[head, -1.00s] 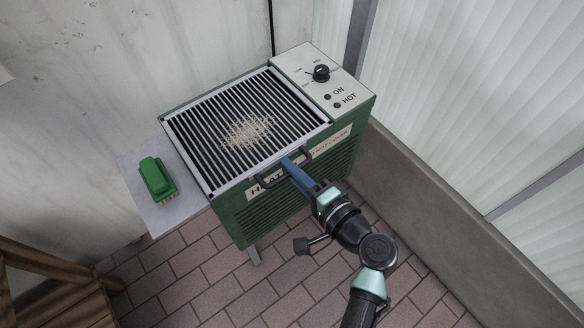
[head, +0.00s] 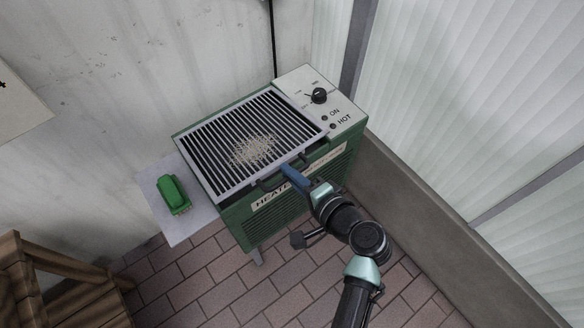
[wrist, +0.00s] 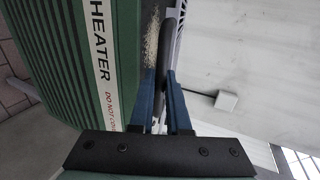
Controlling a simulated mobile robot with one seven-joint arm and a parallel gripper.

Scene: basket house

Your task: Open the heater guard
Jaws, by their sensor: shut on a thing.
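The heater guard (head: 212,190) is a pale-framed grille of dark slats over the top of the green heater (head: 330,165). In the wrist view the dark handle (wrist: 166,60) runs between the two fingers (wrist: 163,88). The fingers hide part of the handle in the head view.
A control panel (head: 330,84) with a knob is at the heater's right. A green brush (head: 173,194) rests on the left side shelf (head: 182,230). A wooden stand (head: 55,290) is lower left. Walls close off the back and right.

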